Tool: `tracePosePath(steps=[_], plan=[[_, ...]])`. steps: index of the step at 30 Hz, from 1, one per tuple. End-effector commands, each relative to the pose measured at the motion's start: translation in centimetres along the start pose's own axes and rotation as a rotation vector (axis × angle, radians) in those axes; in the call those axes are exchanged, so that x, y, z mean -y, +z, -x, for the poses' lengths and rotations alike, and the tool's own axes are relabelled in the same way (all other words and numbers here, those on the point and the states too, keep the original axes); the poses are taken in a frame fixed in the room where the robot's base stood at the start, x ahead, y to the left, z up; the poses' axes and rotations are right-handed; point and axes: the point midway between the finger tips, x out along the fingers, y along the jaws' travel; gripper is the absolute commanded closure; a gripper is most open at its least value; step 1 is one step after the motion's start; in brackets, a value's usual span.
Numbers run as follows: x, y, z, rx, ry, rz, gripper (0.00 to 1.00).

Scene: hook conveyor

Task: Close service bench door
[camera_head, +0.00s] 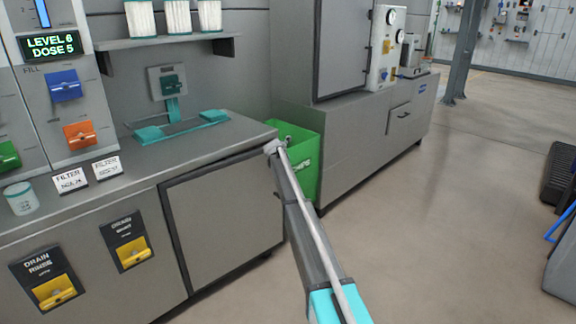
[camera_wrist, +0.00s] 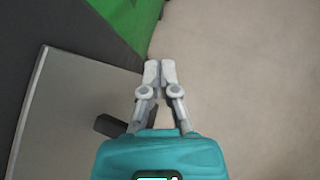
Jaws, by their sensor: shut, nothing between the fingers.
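The service bench door (camera_head: 225,225) is the grey panel with a dark border in the bench front, left of my arm in the head view. It looks about flush with the front, but I cannot tell if it is fully shut. In the wrist view the door panel (camera_wrist: 75,110) fills the left side, with a dark handle block (camera_wrist: 108,125) near its edge. My gripper (camera_wrist: 160,68) is shut and empty, its fingers together beside the door edge, right of the handle.
A green bin (camera_head: 307,165) stands just beyond the bench end, and its side (camera_wrist: 130,20) shows ahead of my fingers in the wrist view. A grey cabinet (camera_head: 375,150) continues behind it.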

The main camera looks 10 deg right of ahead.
Motion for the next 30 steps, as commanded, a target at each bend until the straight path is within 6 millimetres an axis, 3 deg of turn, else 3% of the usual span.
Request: tracePosePath(steps=[8,15,30], plan=[[0.8,-0.3,0.3,0.0,0.001,0.0,1.0],[3.1,-0.8,0.7,-0.001,0.0,0.001,1.0],[6.8,1.3,5.2,0.0,0.0,0.0,1.0]])
